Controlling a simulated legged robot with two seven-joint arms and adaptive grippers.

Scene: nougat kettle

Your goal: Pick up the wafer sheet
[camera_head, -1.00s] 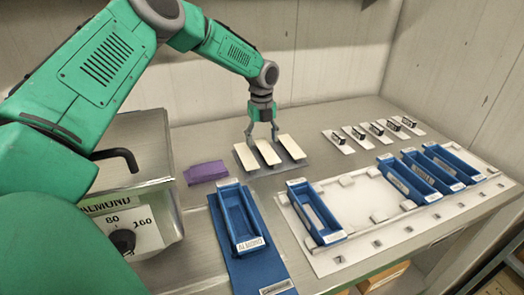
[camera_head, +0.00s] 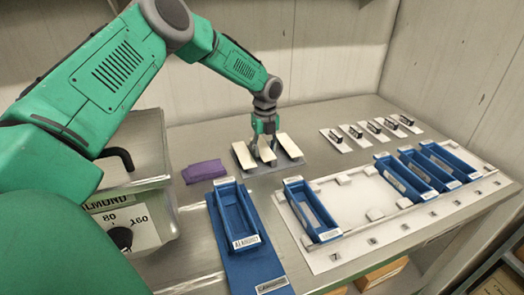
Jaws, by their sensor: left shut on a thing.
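Three cream wafer sheets lie side by side on a grey rack (camera_head: 251,168) at the back of the table. The left wafer sheet (camera_head: 242,156), the middle wafer sheet (camera_head: 267,156) and the right wafer sheet (camera_head: 289,146) all show. My left gripper (camera_head: 264,148) points down at the middle sheet and is shut on it; its fingers hide the far part of that sheet. I cannot tell whether the sheet is clear of the rack. My right gripper is not in view.
A purple cloth (camera_head: 204,171) lies left of the rack. A blue tray (camera_head: 236,217) stands on a blue mat (camera_head: 259,270) in front. More blue trays (camera_head: 311,214) stand on a white board (camera_head: 356,197). Several small handled pieces (camera_head: 357,136) line the back right. A kettle (camera_head: 150,205) labelled "almond" is at left.

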